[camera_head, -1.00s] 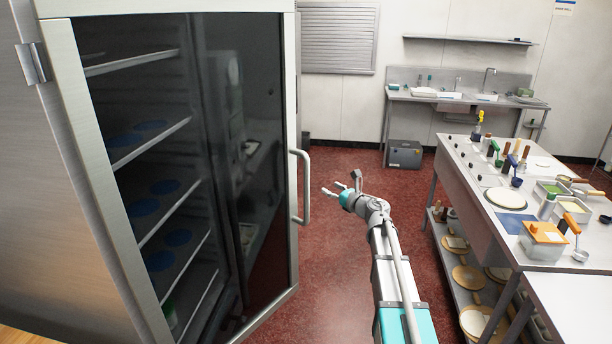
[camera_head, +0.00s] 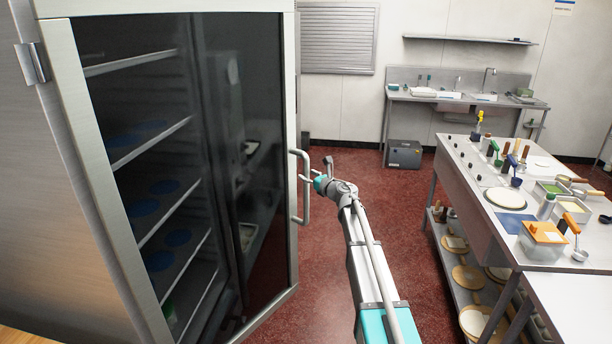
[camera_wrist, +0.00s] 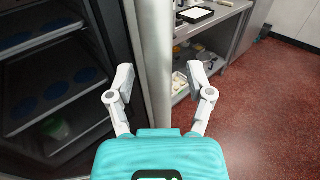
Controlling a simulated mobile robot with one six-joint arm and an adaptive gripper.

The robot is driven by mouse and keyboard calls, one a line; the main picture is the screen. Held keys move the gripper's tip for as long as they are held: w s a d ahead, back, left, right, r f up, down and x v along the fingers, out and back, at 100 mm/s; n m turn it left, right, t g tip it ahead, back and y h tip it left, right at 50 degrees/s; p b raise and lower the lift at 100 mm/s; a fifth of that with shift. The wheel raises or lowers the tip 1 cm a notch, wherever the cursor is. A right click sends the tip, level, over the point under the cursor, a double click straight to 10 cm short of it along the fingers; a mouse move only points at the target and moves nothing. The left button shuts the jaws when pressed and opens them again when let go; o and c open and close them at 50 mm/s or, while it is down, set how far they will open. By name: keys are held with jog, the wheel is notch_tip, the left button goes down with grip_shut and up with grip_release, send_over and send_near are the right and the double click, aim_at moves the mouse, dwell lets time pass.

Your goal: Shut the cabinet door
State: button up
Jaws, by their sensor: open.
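The cabinet door (camera_head: 165,20) is a tall dark glass panel in a pale metal frame, hinged at the left. How far it stands open is hard to tell. Its handle (camera_head: 306,190) is a vertical silver bar on the right edge. My gripper (camera_head: 317,170) is open at the handle's right side, its fingertips close to the bar; contact cannot be told. In the wrist view my gripper (camera_wrist: 158,82) has one finger on each side of a pale vertical strip (camera_wrist: 152,50); whether this is the handle or the door frame is unclear.
Shelves with blue discs (camera_head: 165,187) show through the glass. A steel worktable (camera_head: 480,200) with tools stands at the right. A sink counter (camera_head: 465,97) and a grey box (camera_head: 404,153) are at the back. Red floor (camera_head: 345,165) is clear between cabinet and worktable.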

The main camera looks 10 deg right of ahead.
jog(key=shift+w+a, duration=0.35)
jog(key=shift+w, duration=0.25)
grip_shut()
